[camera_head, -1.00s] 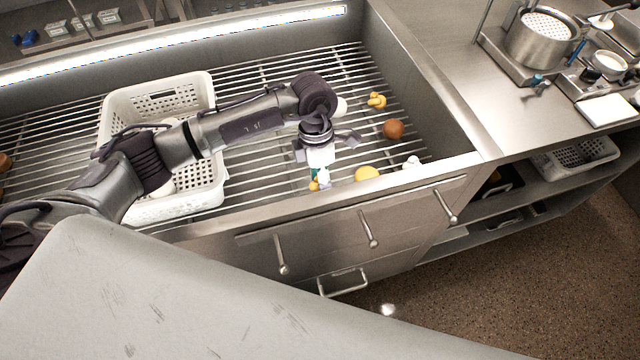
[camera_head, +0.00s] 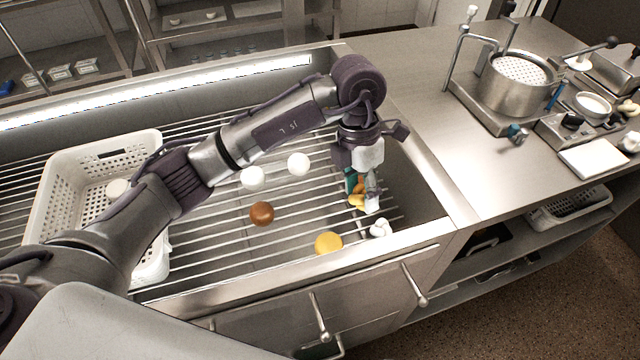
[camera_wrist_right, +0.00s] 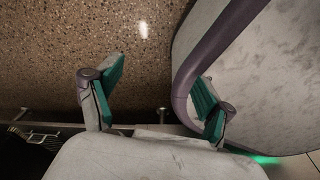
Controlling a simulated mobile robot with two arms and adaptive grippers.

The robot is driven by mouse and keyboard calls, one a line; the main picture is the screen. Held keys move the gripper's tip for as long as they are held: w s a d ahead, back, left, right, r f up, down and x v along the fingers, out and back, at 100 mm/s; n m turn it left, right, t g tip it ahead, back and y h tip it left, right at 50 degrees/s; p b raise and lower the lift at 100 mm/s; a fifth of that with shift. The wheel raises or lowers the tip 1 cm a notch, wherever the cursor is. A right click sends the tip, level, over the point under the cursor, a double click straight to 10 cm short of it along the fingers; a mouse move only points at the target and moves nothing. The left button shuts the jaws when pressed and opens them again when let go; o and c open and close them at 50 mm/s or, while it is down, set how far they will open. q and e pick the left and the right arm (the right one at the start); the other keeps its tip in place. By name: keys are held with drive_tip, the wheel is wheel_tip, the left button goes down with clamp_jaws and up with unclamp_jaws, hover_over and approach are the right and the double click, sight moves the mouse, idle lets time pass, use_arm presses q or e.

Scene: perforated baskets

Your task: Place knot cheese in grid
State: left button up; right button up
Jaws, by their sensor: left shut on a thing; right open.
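My left gripper (camera_head: 362,195) is over the right part of the metal bar grid (camera_head: 215,255). It is shut on a small yellow-orange piece (camera_head: 355,201), seemingly a knot cheese, partly hidden by the fingers. An orange-brown patch behind the fingers may be another piece. A white knot-shaped cheese (camera_head: 380,229) lies just below the gripper, near the front edge. My right gripper (camera_wrist_right: 158,100) is open and empty in the right wrist view, with the speckled floor behind it.
A white perforated basket (camera_head: 58,172) stands on the grid at left. A brown ball (camera_head: 262,213), a yellow round piece (camera_head: 328,243) and two white balls (camera_head: 252,177) (camera_head: 299,164) lie on the bars. A pot (camera_head: 518,85) stands on the right counter.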

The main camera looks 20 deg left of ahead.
use_arm(q)
hover_over(315, 208)
drive_tip(key=s+d, duration=0.1)
drive_tip(key=d, duration=0.2)
drive_tip(key=w+a+x, duration=0.1)
drive_tip(key=x, duration=0.3)
drive_tip(key=a+f, duration=0.1)
drive_tip(key=w+a+f+p, duration=0.1)
drive_tip(key=a, duration=0.1)
drive_tip(key=shift+f, duration=0.25)
drive_tip(key=shift+w+a+f, duration=0.1)
drive_tip(key=shift+a, duration=0.05)
drive_tip(key=shift+f, duration=0.25)
drive_tip(key=x, duration=0.3)
drive_tip(key=shift+w+a+f, duration=0.2)
drive_tip(key=shift+a, duration=0.05)
drive_tip(key=shift+f, duration=0.2)
use_arm(e)
drive_tip(key=s, duration=0.1)
drive_tip(key=s+a+r, duration=0.1)
drive_tip(key=shift+s+r, duration=0.2)
drive_tip(key=shift+s, duration=0.2)
